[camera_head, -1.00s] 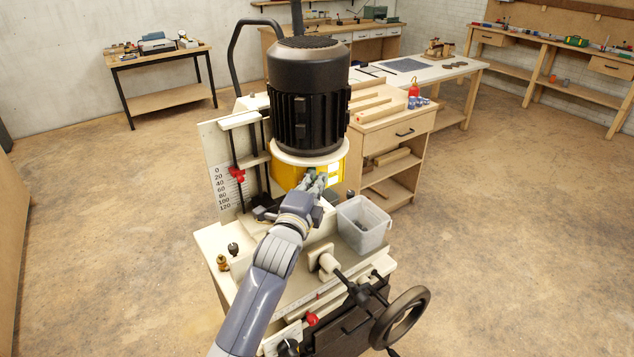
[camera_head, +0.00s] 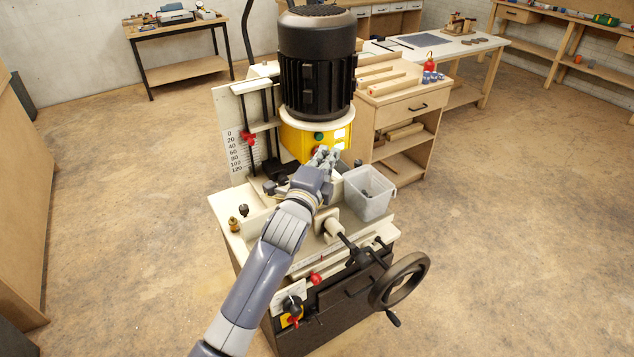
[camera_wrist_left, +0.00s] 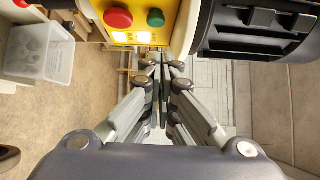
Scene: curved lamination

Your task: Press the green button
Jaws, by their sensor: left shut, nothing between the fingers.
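The green button (camera_head: 319,135) is on the front of the yellow control box (camera_head: 292,142), just under the big black motor. In the left wrist view the green button (camera_wrist_left: 155,18) shows clearly beside a larger red button (camera_wrist_left: 118,17). My left gripper (camera_head: 326,156) is just below and in front of the green button, apart from it. In the left wrist view its fingertips (camera_wrist_left: 163,62) are together with nothing between them, and sit below the green button in the picture. My right gripper is not in view.
The black motor (camera_head: 316,65) overhangs the box. A clear plastic bin (camera_head: 366,195) stands right of my gripper on the machine table. A handwheel (camera_head: 400,281) sticks out at the front right. A wooden cabinet (camera_head: 405,105) stands behind, right.

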